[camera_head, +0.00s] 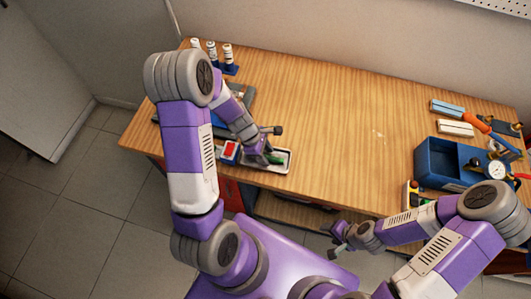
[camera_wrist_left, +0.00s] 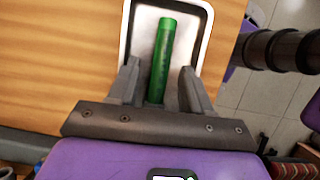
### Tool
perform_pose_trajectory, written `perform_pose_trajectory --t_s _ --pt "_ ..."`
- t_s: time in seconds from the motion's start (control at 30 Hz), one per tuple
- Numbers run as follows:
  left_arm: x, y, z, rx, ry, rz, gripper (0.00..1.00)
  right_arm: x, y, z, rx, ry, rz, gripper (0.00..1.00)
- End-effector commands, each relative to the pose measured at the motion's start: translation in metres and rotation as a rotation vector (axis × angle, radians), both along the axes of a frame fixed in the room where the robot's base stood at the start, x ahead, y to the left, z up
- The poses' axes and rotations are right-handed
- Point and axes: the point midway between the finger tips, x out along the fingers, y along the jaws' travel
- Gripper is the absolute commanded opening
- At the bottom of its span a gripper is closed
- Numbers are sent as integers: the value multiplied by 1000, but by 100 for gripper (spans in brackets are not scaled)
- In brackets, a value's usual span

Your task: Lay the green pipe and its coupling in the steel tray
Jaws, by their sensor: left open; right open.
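The green pipe (camera_wrist_left: 163,52) lies in the steel tray (camera_wrist_left: 203,40), roughly along its length. My left gripper (camera_wrist_left: 160,66) is open, with one finger on each side of the pipe and a gap at both. In the head view, the pipe (camera_head: 275,160) and the tray (camera_head: 285,166) show at the table's front edge, partly behind my left gripper (camera_head: 266,152). I cannot make out a separate coupling. My right gripper (camera_head: 342,244) is open, in front of the table; a small pale green patch at it is unclear.
A blue toolbox (camera_head: 436,163) and a round gauge (camera_head: 495,170) are at the right of the wooden table (camera_head: 340,120). White-capped bottles (camera_head: 212,50) stand at the back left. A red-and-white item (camera_head: 230,151) is left of the tray. The middle of the table is clear.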

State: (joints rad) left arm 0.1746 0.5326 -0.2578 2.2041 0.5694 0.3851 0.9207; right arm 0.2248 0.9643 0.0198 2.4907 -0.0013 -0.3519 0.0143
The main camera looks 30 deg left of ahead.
Motion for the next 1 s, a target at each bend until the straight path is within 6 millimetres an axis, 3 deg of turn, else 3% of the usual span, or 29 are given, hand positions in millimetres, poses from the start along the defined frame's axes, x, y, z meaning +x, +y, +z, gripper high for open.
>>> perform_pose_trajectory --t_s 0.17,0.53,1.0 --pt "0 5 13 2 -3 2 49 0 0 5 0 0 0 60" --pt "-7 25 65 0 -2 0 49 0 0 22 0 0 0 60" --pt "-9 28 70 0 0 0 49 0 0 22 0 0 0 60"
